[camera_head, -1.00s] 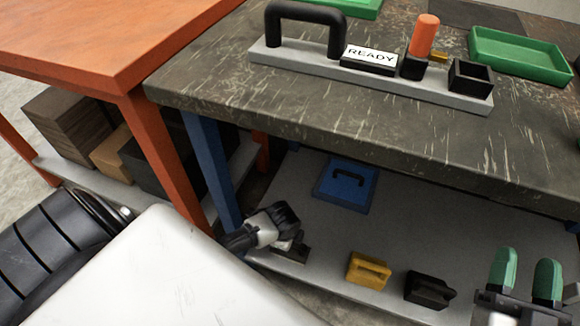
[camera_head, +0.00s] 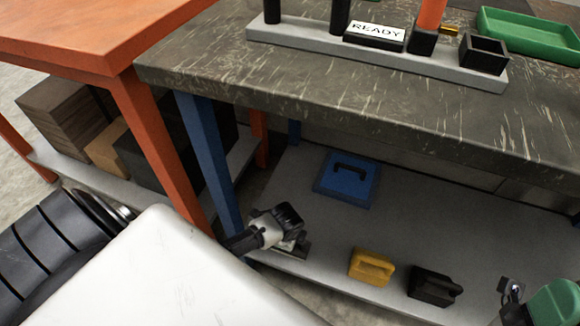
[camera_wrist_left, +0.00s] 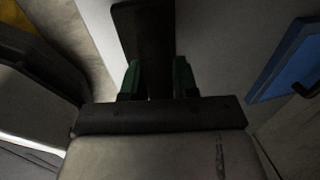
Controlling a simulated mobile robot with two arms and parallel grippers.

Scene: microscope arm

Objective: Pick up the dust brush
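A dark block-like object, apparently the dust brush (camera_head: 294,253), rests on the lower shelf and is mostly hidden by my left gripper (camera_head: 284,238). In the left wrist view, the green fingertips of my left gripper (camera_wrist_left: 158,78) stand apart, one on each side of a dark bar, apparently the brush (camera_wrist_left: 143,35). The view is dim; a thin gap seems to show beside the bar, and I see no firm grip. My right gripper (camera_head: 535,303) is at the lower right edge, cut off; its finger gap is unclear.
On the grey lower shelf (camera_head: 330,235) sit a blue case (camera_head: 346,190), a yellow block (camera_head: 371,268) and a black block (camera_head: 434,287). A blue table leg (camera_head: 210,160) stands left of my left gripper. The scratched tabletop (camera_head: 300,80) overhangs the shelf.

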